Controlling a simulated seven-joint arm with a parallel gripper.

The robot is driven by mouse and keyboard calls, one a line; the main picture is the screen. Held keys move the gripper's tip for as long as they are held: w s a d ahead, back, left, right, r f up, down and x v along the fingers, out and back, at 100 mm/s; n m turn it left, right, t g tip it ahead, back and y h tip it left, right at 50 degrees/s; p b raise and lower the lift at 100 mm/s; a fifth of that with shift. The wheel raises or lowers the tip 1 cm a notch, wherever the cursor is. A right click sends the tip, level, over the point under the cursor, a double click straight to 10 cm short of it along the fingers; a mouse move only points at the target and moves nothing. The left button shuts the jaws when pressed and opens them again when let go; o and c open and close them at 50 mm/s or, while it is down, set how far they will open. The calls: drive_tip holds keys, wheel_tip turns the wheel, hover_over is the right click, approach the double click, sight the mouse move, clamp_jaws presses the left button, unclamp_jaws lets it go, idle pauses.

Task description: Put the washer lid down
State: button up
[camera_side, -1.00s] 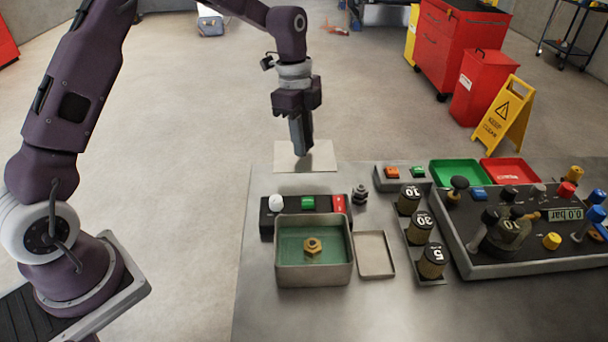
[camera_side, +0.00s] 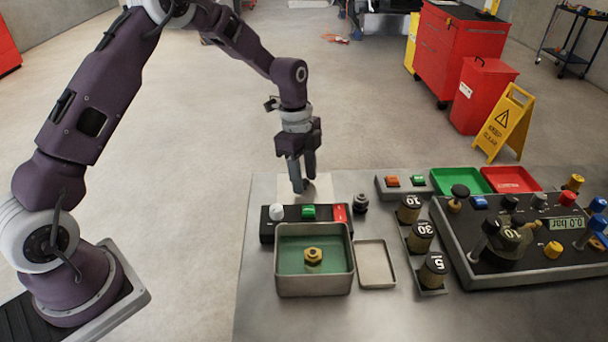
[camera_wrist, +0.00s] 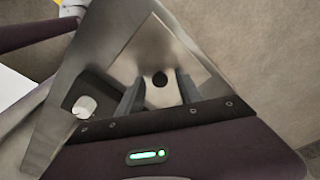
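The open-topped basin (camera_side: 315,286) holds green liquid and a brass nut (camera_side: 313,256). My gripper (camera_side: 303,188) points down near the table's back edge, behind the basin's button panel and away from the plate.
The button panel (camera_side: 290,225) stands between my gripper and the basin. A dark fitting (camera_side: 360,203) stands at its right. Several weights, including one marked 30 (camera_side: 421,236), stand before the gauge console (camera_side: 535,270). Green (camera_side: 459,180) and red (camera_side: 511,179) trays lie at the back.

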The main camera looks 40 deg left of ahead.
drive_tip(key=shift+r, duration=0.1)
drive_tip(key=s+r+n+t, duration=0.1)
drive_tip(key=s+r+n, duration=0.35)
drive_tip(key=r, duration=1.45)
drive_tip(key=s+r+n+t+y, duration=0.15)
drive_tip(key=s+r+n, duration=0.3)
drive_tip(key=s, duration=0.85)
drive_tip(key=s+d+f+n+t, duration=0.1)
drive_tip(key=s+n, duration=0.5)
drive_tip(key=s, duration=0.8)
drive_tip(key=shift+f+n+t, duration=0.4)
drive_tip(key=shift+f+t, duration=0.2)
drive_tip(key=shift+t, duration=0.35)
